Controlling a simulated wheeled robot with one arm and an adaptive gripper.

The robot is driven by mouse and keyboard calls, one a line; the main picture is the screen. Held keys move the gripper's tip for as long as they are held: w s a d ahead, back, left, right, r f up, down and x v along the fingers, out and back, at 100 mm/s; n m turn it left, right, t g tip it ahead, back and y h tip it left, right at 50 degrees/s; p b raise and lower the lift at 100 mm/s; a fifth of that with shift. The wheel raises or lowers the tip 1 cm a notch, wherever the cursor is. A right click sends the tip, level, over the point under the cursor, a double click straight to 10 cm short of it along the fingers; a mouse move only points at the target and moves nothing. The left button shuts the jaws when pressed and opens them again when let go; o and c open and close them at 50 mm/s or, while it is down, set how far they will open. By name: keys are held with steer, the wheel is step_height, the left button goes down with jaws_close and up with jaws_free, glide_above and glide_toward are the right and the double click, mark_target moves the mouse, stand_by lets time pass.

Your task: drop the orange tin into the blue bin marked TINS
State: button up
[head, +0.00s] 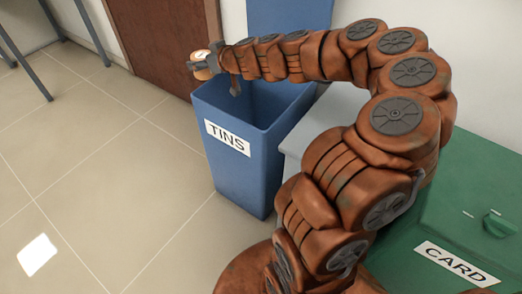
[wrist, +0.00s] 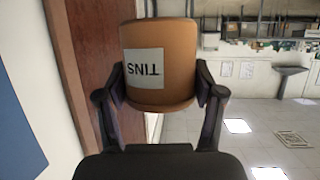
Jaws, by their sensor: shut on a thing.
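The orange tin (wrist: 158,88) is clasped between the two fingers of my gripper (wrist: 160,95) in the wrist view. Its white label reads TINS and appears upside down. In the head view the tin (head: 203,73) is small and partly hidden by my gripper (head: 212,60) at the end of my outstretched arm. The blue bin (head: 235,165) marked TINS stands on the floor with its lid raised against the wall. The tin is held above the level of the rim, near its far left corner in the picture. I cannot tell whether it is over the opening.
A green bin (head: 440,215) marked CARD stands at the right with its lid shut. A grey bin (head: 310,125) is partly hidden behind my arm. A brown door (head: 165,45) is behind the blue bin. Grey table legs (head: 95,30) stand at upper left; the tiled floor is clear.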

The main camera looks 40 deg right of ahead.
steer(key=s+d+f+m+h+b, duration=0.1)
steer(key=s+d+b, duration=0.2)
steer(key=d, duration=1.6)
step_height(320, 180, down, 6)
steer(key=shift+b, duration=0.35)
steer(key=o, duration=1.2)
steer(key=shift+o, duration=0.2)
steer(key=shift+d, duration=0.1)
steer(key=v, duration=1.2)
steer(key=shift+f, duration=0.2)
